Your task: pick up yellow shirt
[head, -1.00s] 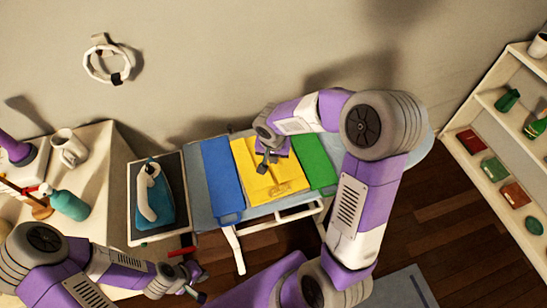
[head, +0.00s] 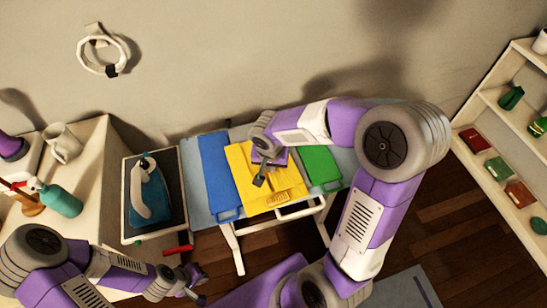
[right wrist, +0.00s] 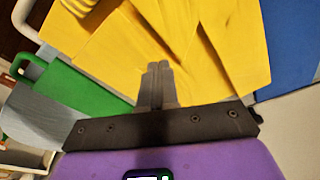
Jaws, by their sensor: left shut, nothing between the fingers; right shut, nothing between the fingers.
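The yellow shirt (head: 275,196) lies folded on the ironing board between a blue folded garment and a green one. It also fills the upper middle of the right wrist view (right wrist: 205,45). My right gripper (head: 259,180) is over the shirt's middle, with its fingers shut and empty in the right wrist view (right wrist: 157,72). I cannot tell whether the fingertips touch the cloth. My left gripper (head: 199,292) is shut and empty at the lower left, in front of the board and away from the shirt.
The blue garment (head: 218,175) and green garment (head: 320,165) flank the shirt on the ironing board (head: 195,195). An iron (head: 148,195) stands on a dark tray at the board's left. A side table with a mug (head: 62,142) and spray bottle (head: 60,200) is further left. Shelves (head: 490,125) stand at right.

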